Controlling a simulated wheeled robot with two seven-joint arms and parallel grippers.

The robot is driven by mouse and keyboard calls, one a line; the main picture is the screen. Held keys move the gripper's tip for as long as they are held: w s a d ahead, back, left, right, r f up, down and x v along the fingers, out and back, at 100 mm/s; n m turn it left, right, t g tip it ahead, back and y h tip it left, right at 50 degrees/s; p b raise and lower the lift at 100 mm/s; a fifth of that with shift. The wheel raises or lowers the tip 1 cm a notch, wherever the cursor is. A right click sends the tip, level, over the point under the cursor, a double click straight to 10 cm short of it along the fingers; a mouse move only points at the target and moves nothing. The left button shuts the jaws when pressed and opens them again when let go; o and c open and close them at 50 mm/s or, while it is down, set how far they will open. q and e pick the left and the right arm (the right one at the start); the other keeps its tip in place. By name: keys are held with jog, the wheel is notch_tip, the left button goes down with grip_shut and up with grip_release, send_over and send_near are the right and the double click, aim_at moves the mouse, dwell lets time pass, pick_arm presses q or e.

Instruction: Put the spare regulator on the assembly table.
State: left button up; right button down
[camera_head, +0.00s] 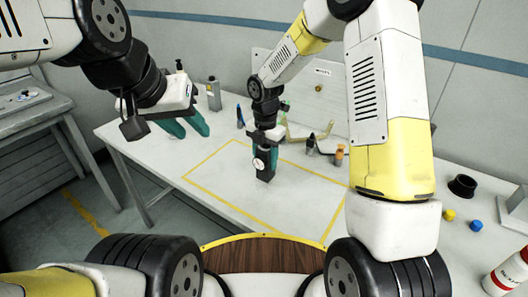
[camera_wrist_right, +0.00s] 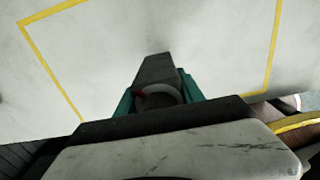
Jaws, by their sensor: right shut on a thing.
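The spare regulator (camera_head: 264,173) is a dark block with a round white-faced dial on its side. My right gripper (camera_head: 267,152) is shut on it with teal fingers, pointing down over the yellow-outlined area of the white table (camera_head: 225,180). In the right wrist view, the regulator (camera_wrist_right: 158,72) shows as a dark block between the teal fingers (camera_wrist_right: 158,100), with a pale ring near its base. I cannot tell whether its lower end touches the table. My left gripper (camera_head: 190,128) is open and empty, its teal fingers apart near the table's back left.
A grey canister (camera_head: 213,94), a blue-tipped bottle (camera_head: 240,115) and an orange-topped bottle (camera_head: 339,155) stand behind. A black cup (camera_head: 462,187), yellow cap (camera_head: 449,215), blue cap (camera_head: 475,225) and red-and-white bottle (camera_head: 508,274) are at right. The outlined area looks otherwise clear.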

jog(key=shift+w+a+f, duration=0.15)
jog(key=shift+w+a, duration=0.1)
jog(key=shift+w, duration=0.25)
jog(key=shift+f, duration=1.6)
jog(key=shift+f, duration=0.2)
jog(key=c, duration=0.7)
grip_release()
